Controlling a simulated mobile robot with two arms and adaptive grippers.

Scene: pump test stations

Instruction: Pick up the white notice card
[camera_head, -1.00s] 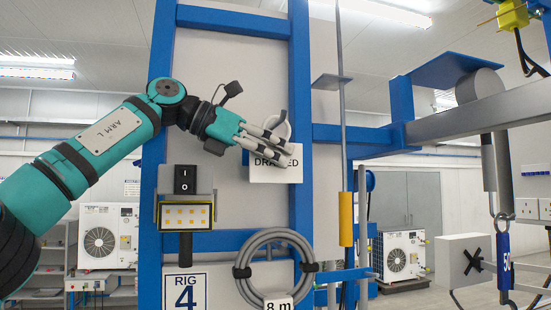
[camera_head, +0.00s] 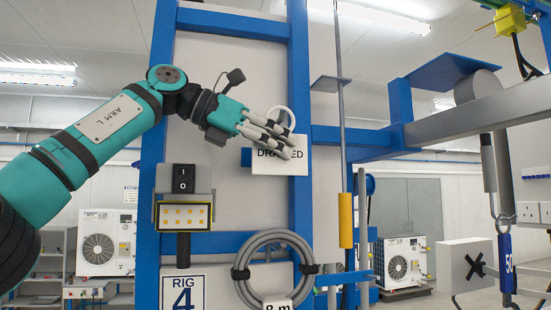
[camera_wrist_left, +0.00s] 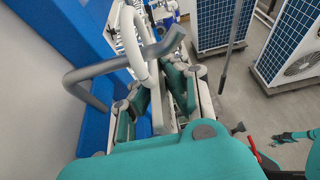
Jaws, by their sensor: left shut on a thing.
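The white notice card (camera_head: 280,166), with black lettering partly covered by my fingers, is in the middle of the head view in front of the blue frame's right post. My left gripper (camera_head: 284,145) comes in from the upper left and is shut on the card's upper part. In the left wrist view my left gripper's fingers (camera_wrist_left: 160,105) are close together, and I cannot clearly make out the card there. A white curved hook or ring (camera_head: 281,116) stands just above the fingers.
The blue frame (camera_head: 302,80) surrounds the panel. A yellow-sleeved rod (camera_head: 346,215) hangs right of the card. A grey bent bar (camera_wrist_left: 85,72) is close to my left gripper.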

